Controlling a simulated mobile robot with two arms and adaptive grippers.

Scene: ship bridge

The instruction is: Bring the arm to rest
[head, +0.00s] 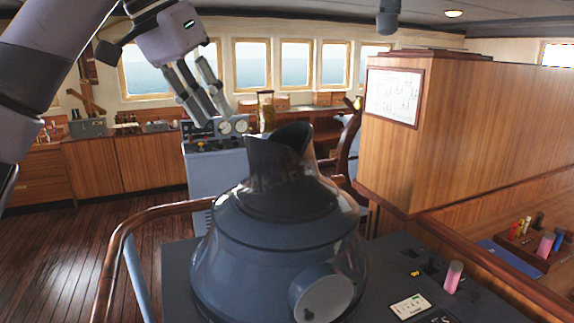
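My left arm comes in from the upper left. My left gripper (218,117) is raised in the air, its fingers pointing down and to the right. The two fingers are apart with a gap between them, and I see nothing held. In the picture it is above and left of the big blue-grey binnacle-like housing (270,238) with its dark open hood. My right gripper is not in view.
A curved wooden handrail (150,217) runs around the dark console (375,262). A pink cylinder (453,277) and a small white card (410,306) are on it. A wood-panelled block (470,130) fills the right. Open wooden floor (60,255) shows at left.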

